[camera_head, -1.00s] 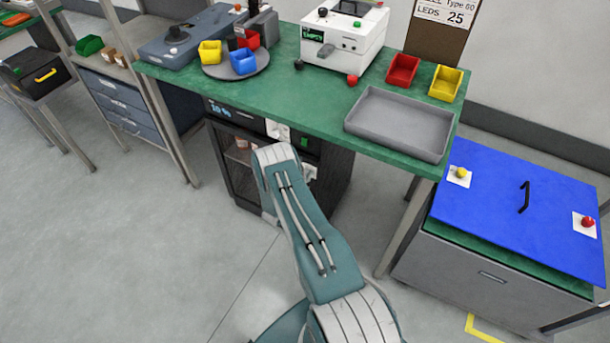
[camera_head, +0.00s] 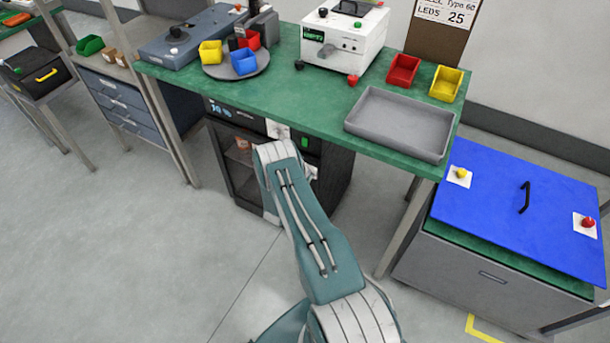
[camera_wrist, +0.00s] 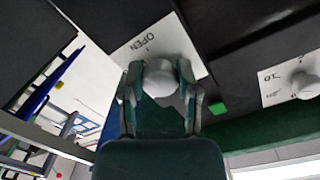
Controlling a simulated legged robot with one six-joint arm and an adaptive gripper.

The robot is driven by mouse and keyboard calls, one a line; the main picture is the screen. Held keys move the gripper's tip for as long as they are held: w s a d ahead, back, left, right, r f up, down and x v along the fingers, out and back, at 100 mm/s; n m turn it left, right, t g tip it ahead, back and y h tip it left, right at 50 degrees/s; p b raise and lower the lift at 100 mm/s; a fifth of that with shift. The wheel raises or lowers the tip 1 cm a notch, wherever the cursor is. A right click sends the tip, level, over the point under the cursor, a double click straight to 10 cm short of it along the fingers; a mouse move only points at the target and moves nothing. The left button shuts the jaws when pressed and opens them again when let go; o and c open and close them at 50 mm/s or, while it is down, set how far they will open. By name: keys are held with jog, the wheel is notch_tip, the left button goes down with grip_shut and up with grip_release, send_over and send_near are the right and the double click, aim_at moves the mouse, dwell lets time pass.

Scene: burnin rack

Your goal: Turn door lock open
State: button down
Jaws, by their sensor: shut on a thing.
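The black cabinet (camera_head: 238,147) with a glass-fronted door stands under the green bench. In the wrist view, a round pale knob (camera_wrist: 160,80) sits on a white plate (camera_wrist: 128,62) lettered OPEN. My gripper (camera_wrist: 158,88) has one finger on each side of this knob and is shut on it. The knob's pointer and exact angle cannot be made out. In the head view my arm hides the gripper and most of the lock area.
A second knob (camera_wrist: 304,84) on a white plate is at the right of the wrist view. The green bench (camera_head: 290,103) overhangs the cabinet and holds a grey tray (camera_head: 400,123). A blue-lidded chest (camera_head: 520,215) stands at the right. Floor at the left is clear.

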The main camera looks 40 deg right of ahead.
jog(key=shift+a+m, duration=0.1)
jog(key=shift+m, duration=1.1)
jog(key=shift+f, duration=0.1)
jog(key=shift+c, duration=1.7)
grip_release()
jog(key=v, duration=1.2)
